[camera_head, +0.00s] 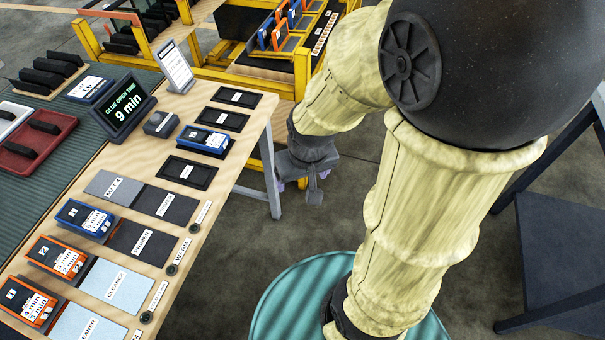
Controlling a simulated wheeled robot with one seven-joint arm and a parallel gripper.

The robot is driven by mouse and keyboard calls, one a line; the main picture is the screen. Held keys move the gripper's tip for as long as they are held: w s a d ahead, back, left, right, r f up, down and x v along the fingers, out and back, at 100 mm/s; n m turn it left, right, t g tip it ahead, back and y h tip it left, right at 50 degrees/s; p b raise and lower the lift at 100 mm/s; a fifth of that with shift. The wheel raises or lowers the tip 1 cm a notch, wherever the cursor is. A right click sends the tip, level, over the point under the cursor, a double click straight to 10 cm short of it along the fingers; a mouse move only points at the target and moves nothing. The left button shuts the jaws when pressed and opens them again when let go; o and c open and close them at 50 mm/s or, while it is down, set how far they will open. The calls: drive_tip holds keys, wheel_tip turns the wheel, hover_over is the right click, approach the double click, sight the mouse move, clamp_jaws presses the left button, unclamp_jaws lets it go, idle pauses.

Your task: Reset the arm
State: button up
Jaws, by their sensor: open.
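My arm rises from the teal base at the bottom, bends at a large dark joint at the upper right and reaches back to the left. My gripper (300,186) hangs low beyond the right edge of the wooden table (246,132), over the floor. It is small in view and partly in shadow. Its jaws are open and I see nothing held between them.
Blue and orange timers, dark trays and labelled pads lie along the table. A glue-time display (124,104) and a white sign (175,67) stand on it. A yellow trolley (235,77) with racks is behind. A dark stand (562,250) is at right.

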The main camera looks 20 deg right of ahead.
drive_tip(key=shift+r, duration=0.15)
drive_tip(key=w+p+v, duration=0.3)
drive_tip(key=p+v, duration=1)
drive_tip(key=p, duration=0.1)
drive_tip(key=shift+r, duration=0.6)
